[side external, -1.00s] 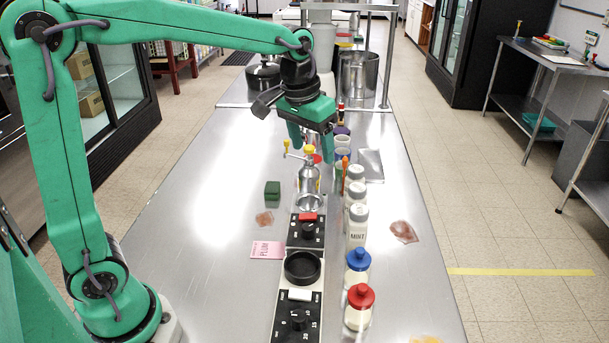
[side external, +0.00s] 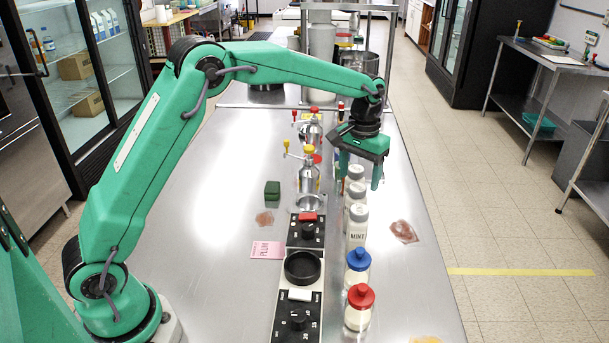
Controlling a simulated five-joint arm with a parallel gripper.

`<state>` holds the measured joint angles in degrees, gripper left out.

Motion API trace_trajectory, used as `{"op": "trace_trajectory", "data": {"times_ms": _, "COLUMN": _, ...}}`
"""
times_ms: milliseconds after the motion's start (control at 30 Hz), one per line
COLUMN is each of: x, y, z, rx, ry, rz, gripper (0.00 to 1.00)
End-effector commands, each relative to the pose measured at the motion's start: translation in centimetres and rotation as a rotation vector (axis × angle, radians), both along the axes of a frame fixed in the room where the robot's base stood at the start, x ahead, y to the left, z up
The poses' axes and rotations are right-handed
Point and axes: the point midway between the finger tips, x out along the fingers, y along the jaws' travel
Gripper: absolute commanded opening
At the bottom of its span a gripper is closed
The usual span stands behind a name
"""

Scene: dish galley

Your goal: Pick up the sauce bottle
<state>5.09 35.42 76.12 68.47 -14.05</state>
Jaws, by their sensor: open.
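My gripper (side external: 360,174) is open, pointing down at the back end of a row of bottles and jars. Its fingers appear on either side of the rearmost white, grey-lidded jar (side external: 355,189); I cannot tell whether they are around it or behind it. Closer still are a bottle with a blue cap (side external: 357,267) and one with a red cap (side external: 359,308). No label reads as sauce, so I cannot tell which is the sauce bottle. Things behind my gripper are hidden.
A green block (side external: 272,191), a pink PLUM card (side external: 267,250) and a reddish patch (side external: 403,232) lie on the steel counter (side external: 200,240). Its left side is mostly clear.

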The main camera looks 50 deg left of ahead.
Motion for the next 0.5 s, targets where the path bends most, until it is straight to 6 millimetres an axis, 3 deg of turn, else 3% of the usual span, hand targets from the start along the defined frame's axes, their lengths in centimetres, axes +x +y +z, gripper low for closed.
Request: {"op": "trace_trajectory", "data": {"times_ms": 500, "x": 0.0, "y": 0.0, "z": -2.6, "rx": 0.000, "ry": 0.000, "rz": 0.000, "gripper": 0.67}}
